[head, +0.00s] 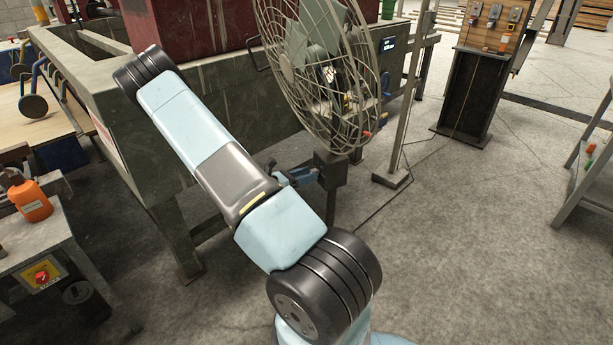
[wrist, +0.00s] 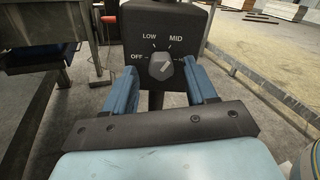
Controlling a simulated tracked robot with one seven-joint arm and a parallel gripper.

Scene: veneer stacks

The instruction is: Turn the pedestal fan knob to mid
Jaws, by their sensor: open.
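The pedestal fan (head: 318,70) stands right of my arm in the head view, with a dark control box (head: 331,169) below its cage. In the wrist view the control box (wrist: 190,22) faces me, and its grey knob (wrist: 160,67) sits among the labels OFF, LOW and MID. A fourth label at the right is partly covered by my right finger. The knob's exact pointing is hard to tell. My gripper (wrist: 164,72) is open, its blue fingers on either side of the knob with gaps visible. My gripper (head: 301,176) is also beside the box in the head view.
A large grey-green machine frame (head: 215,125) stands behind my arm and the fan. A thin post on a foot (head: 392,179) is just right of the fan. An orange bottle (head: 30,200) stands on a bench at left. The floor at right is mostly clear.

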